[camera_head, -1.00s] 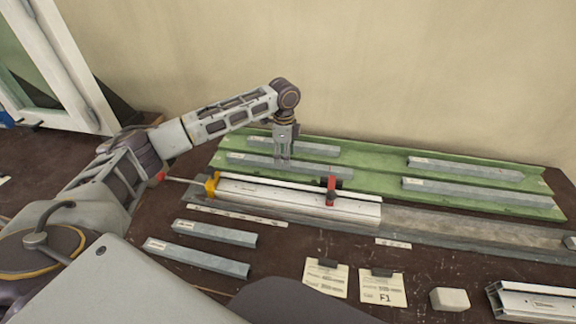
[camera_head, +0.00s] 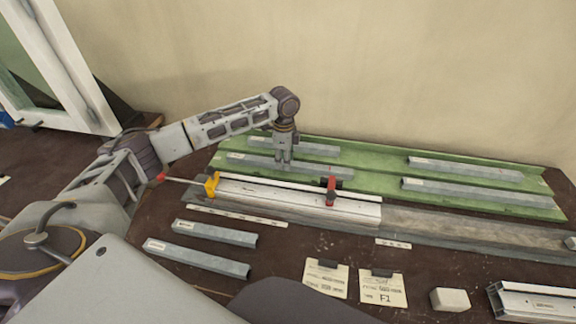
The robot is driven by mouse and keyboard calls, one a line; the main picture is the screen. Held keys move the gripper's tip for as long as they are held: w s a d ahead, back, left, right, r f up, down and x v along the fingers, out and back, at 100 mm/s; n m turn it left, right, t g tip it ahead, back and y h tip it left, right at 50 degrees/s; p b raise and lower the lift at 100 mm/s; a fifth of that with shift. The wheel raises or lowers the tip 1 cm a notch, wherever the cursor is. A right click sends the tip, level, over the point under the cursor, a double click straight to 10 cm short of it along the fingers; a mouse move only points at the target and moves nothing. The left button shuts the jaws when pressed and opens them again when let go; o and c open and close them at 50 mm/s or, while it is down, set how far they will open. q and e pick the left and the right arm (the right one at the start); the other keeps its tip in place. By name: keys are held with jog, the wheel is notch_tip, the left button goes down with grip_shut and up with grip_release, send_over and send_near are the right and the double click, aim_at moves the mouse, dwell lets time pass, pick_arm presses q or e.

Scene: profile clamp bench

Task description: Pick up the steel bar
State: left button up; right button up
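Several grey steel bars are in view, and I cannot tell which one is meant. In the green tray (camera_head: 389,170), one bar (camera_head: 250,161) lies front left, one (camera_head: 322,149) back left, one (camera_head: 465,168) back right and one (camera_head: 470,192) front right. Two more bars, an upper one (camera_head: 215,233) and a lower one (camera_head: 195,258), lie on the dark bench at lower left. My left gripper (camera_head: 283,163) points down at the front-left bar and covers part of it. Its fingers look close together; whether they grip the bar cannot be made out. My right gripper is out of view.
In front of the tray lies a pale profile (camera_head: 290,199) with a yellow clamp (camera_head: 211,185) and a red clamp (camera_head: 331,191). Two cards (camera_head: 326,278) (camera_head: 383,288), a pale block (camera_head: 450,299) and an aluminium profile (camera_head: 530,301) lie nearer. A wall stands behind.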

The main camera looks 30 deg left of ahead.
pick_arm(q)
grip_shut()
jog(key=shift+r, duration=0.1)
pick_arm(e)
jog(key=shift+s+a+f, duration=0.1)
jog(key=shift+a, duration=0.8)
pick_arm(q)
notch_tip(320, 180, up, 8)
jog(key=shift+w+r, duration=0.1)
jog(key=shift+r, duration=0.1)
jog(key=shift+r+p, duration=0.3)
jog(key=shift+r, duration=0.45)
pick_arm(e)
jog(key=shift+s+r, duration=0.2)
pick_arm(q)
jog(key=shift+d, duration=0.15)
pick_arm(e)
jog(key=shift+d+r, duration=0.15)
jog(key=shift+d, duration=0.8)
